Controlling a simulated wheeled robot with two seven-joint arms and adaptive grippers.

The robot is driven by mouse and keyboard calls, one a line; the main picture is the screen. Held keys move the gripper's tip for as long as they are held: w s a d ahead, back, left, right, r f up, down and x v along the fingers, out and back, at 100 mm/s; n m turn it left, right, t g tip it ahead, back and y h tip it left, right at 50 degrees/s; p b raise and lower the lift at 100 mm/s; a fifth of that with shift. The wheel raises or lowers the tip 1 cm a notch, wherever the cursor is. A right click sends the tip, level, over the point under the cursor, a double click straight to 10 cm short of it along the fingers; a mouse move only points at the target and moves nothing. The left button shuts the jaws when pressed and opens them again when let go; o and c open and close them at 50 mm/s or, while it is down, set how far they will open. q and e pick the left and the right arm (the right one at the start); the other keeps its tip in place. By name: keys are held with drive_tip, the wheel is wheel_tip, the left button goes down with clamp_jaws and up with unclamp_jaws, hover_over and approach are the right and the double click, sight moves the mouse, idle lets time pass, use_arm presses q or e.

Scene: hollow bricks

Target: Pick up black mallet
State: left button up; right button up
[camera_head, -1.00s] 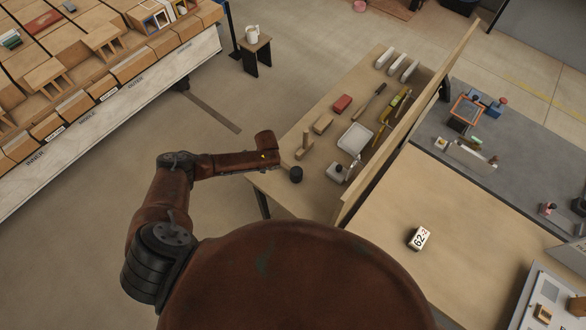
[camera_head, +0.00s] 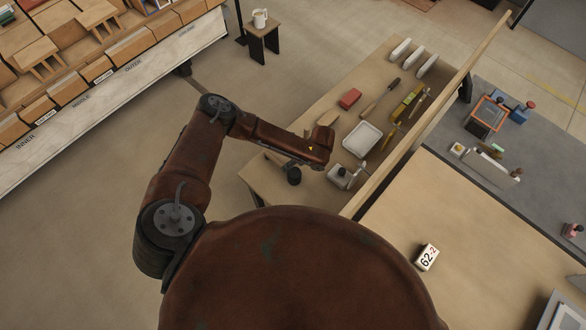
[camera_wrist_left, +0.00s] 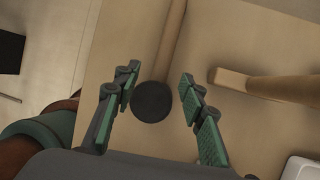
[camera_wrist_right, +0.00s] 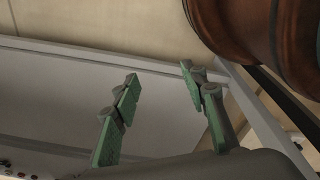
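The black mallet (camera_head: 294,176) lies near the near-left end of the wooden table (camera_head: 262,188). In the left wrist view its round black head (camera_wrist_left: 154,102) faces me and its pale wooden handle (camera_wrist_left: 172,40) runs away behind it. My left gripper (camera_wrist_left: 158,76) is open, with the black head showing between its two green-padded fingers; I cannot tell whether they touch it. In the head view this gripper is mostly hidden under my wrist, just beside the mallet. My right gripper (camera_wrist_right: 158,78) is open and empty, and it shows only in its own wrist view.
Another wooden-handled tool (camera_wrist_left: 270,86) lies right of the mallet. A white tray (camera_head: 362,139), a red block (camera_head: 350,98) and several tools share the table. A tall wooden board (camera_head: 440,100) bounds its right side. Open floor lies left.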

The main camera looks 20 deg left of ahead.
use_arm(q)
drive_tip(key=shift+x, duration=1.45)
drive_tip(key=x, duration=0.3)
drive_tip(key=shift+w+d+f+p, duration=0.15)
drive_tip(key=shift+f+p, duration=0.25)
drive_tip(key=shift+a+f, duration=0.3)
drive_tip(key=shift+f, duration=0.2)
use_arm(e)
drive_tip(key=shift+s+a+r, duration=0.15)
drive_tip(key=shift+s, duration=0.2)
drive_tip(key=shift+s+a+r, duration=0.1)
drive_tip(key=shift+s, duration=0.25)
use_arm(q)
drive_tip(key=shift+c, duration=0.5)
use_arm(e)
drive_tip(key=shift+d, duration=0.1)
use_arm(q)
drive_tip(key=c, duration=0.5)
clamp_jaws()
use_arm(e)
drive_tip(key=shift+s+d, duration=0.15)
drive_tip(key=shift+s, duration=0.15)
